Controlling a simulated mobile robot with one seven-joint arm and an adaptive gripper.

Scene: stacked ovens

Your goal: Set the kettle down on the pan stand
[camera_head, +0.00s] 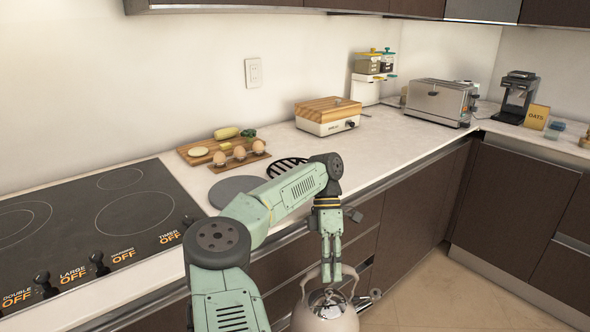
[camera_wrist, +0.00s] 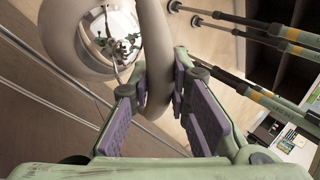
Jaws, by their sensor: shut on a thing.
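A pale grey kettle (camera_head: 323,318) with a shiny lid hangs below my gripper (camera_head: 332,272), in front of the counter and lower cabinets. My gripper is shut on the kettle's curved handle. In the wrist view, the handle (camera_wrist: 156,50) passes between the purple-padded fingers (camera_wrist: 162,88), and the kettle's body (camera_wrist: 62,40) is at the upper left. The kettle's lower part is cut off in the head view. A round black slatted stand (camera_head: 285,168), which looks like the pan stand, lies flat on the counter, partly hidden behind my arm.
A flat grey disc (camera_head: 232,188) lies left of the stand, partly behind my arm. A cutting board (camera_head: 190,157) with vegetables and an egg holder (camera_head: 240,160) are behind. The cooktop (camera_head: 90,225) is left; a wood-topped appliance (camera_head: 328,118) is right.

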